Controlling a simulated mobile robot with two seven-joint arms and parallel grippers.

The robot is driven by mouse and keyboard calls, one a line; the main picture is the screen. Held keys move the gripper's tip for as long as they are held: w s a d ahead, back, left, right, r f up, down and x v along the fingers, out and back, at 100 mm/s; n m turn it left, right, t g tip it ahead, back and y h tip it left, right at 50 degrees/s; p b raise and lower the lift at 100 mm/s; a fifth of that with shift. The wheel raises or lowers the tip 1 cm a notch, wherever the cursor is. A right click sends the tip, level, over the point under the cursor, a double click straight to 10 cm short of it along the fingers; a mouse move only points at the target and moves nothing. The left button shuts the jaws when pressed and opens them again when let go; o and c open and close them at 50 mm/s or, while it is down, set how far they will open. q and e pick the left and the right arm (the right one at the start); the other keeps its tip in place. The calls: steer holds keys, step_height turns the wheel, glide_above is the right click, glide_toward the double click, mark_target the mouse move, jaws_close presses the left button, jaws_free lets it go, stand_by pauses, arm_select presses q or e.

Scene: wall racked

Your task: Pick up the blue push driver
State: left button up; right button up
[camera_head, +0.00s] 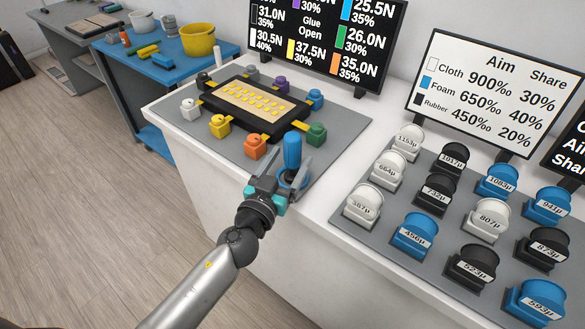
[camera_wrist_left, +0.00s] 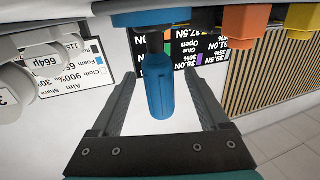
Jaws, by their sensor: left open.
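The blue push driver (camera_head: 292,151) stands upright near the front edge of the counter, beside the black test board. Its blue handle is on top, and a blue round base shows partly behind my gripper. My left gripper (camera_head: 289,168) is open, with one finger on each side of the driver. In the left wrist view, which looks upside down, the driver handle (camera_wrist_left: 160,88) hangs between the two open fingers (camera_wrist_left: 160,80). Gaps show between the handle and both fingers. My right gripper is not in view.
A black board (camera_head: 206,97) with colored blocks lies on a grey mat just beyond the gripper. Several labelled white, black and blue weights stand on a second mat (camera_head: 345,222) to the right. Display screens (camera_head: 335,45) stand behind. Open floor lies at left.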

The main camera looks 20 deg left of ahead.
arm_select(q)
steer(key=shift+w+d+f+p, duration=0.1)
steer(key=shift+w+d+p, duration=0.05)
steer(key=shift+w, duration=1.05)
steer(key=shift+w+d+p, duration=0.15)
steer(key=shift+w, duration=1.05)
steer(key=shift+c, duration=0.2)
jaws_close()
